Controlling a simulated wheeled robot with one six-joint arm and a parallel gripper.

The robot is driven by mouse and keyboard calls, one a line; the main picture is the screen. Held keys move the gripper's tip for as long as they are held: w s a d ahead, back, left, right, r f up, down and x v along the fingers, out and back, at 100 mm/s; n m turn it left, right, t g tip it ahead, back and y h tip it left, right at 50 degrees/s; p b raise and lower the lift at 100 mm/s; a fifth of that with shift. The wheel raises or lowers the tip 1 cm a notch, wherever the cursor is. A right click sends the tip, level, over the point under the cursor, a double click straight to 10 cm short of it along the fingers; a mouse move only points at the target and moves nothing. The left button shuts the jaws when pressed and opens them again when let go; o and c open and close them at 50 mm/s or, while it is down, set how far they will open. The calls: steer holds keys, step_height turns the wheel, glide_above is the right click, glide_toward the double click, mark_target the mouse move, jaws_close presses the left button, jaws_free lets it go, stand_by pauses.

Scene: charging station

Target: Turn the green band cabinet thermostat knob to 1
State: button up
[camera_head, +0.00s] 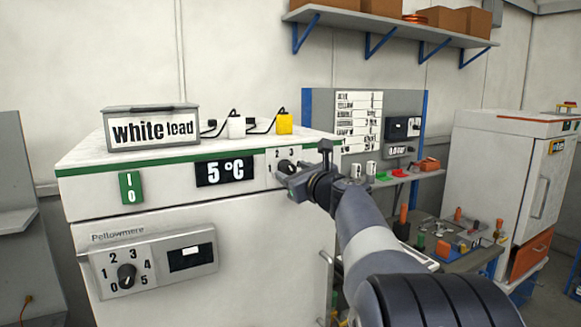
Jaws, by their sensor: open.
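The white cabinet (290,240) with a green band along its top front edge stands left of centre. At the band's right end is a small dial panel with the numbers 1, 2 and 3 showing and a dark knob (286,166). My gripper (303,172) is open at this knob and covers part of the panel. I cannot tell whether the fingers touch the knob or where its pointer stands. A lower panel marked Pellowmere (150,258) has another dark knob (127,276) with numbers 0 to 5.
A green I/0 switch (131,188) sits left of the display. A "white lead" box (151,128) and white and yellow plugs (284,123) stand on the cabinet. A cluttered bench (460,235) and another white cabinet (490,165) are at right. A shelf (390,25) hangs above.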

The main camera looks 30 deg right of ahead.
steer(key=shift+w, duration=0.6)
steer(key=shift+c, duration=0.5)
steer(key=c, duration=0.9)
